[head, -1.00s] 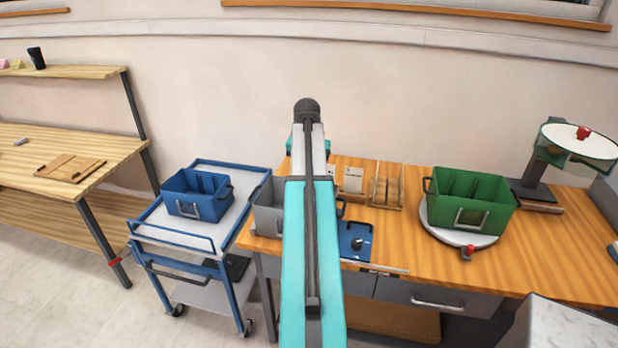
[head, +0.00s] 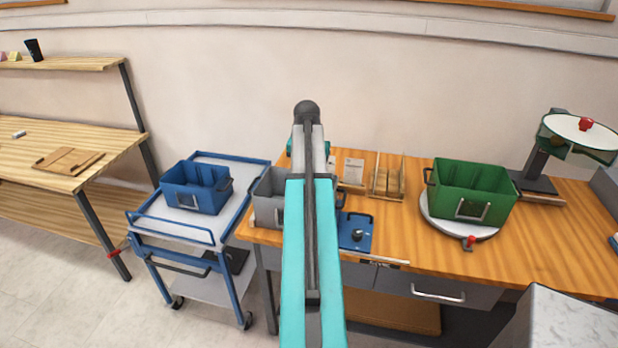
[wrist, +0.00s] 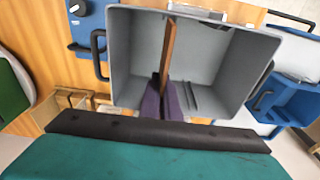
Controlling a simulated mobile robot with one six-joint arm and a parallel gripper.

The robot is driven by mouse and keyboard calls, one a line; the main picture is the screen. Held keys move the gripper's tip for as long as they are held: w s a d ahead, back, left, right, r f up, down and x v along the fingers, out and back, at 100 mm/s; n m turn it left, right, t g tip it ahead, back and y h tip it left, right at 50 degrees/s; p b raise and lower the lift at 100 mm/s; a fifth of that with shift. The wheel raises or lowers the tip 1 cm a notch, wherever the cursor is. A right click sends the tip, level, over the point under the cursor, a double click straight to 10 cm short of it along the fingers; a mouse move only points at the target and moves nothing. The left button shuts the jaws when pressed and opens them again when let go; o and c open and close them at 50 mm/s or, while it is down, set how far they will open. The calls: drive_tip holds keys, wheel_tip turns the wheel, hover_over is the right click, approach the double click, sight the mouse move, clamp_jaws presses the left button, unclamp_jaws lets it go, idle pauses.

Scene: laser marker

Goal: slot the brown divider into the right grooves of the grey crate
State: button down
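The grey crate (wrist: 225,75) fills the middle of the wrist view, seen from above. In the head view the grey crate (head: 268,208) stands at the left end of the workbench, partly hidden by my arm. My gripper (wrist: 165,103) has purple fingers closed on the brown divider (wrist: 168,50), seen nearly edge-on over the crate's opening. The divider is a little tilted in the picture. Dark groove ribs (wrist: 191,96) show to the right of the fingers. I cannot tell how deep the divider sits or whether it touches any grooves. The head view hides the divider.
A blue crate (head: 196,188) stands on a cart left of the bench. A green crate (head: 470,185) sits on a round turntable at right. A blue control box (head: 355,232) and a wooden rack (head: 386,182) stand right of my arm.

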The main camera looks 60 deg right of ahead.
drive_tip(key=shift+f+b, duration=0.35)
drive_tip(key=shift+f, duration=0.6)
drive_tip(key=shift+f, duration=0.1)
drive_tip(key=c, duration=1.9)
unclamp_jaws()
drive_tip(key=shift+c, duration=0.2)
drive_tip(key=shift+r+p, duration=2.9)
drive_tip(key=shift+r, duration=1.65)
drive_tip(key=shift+f, duration=0.1)
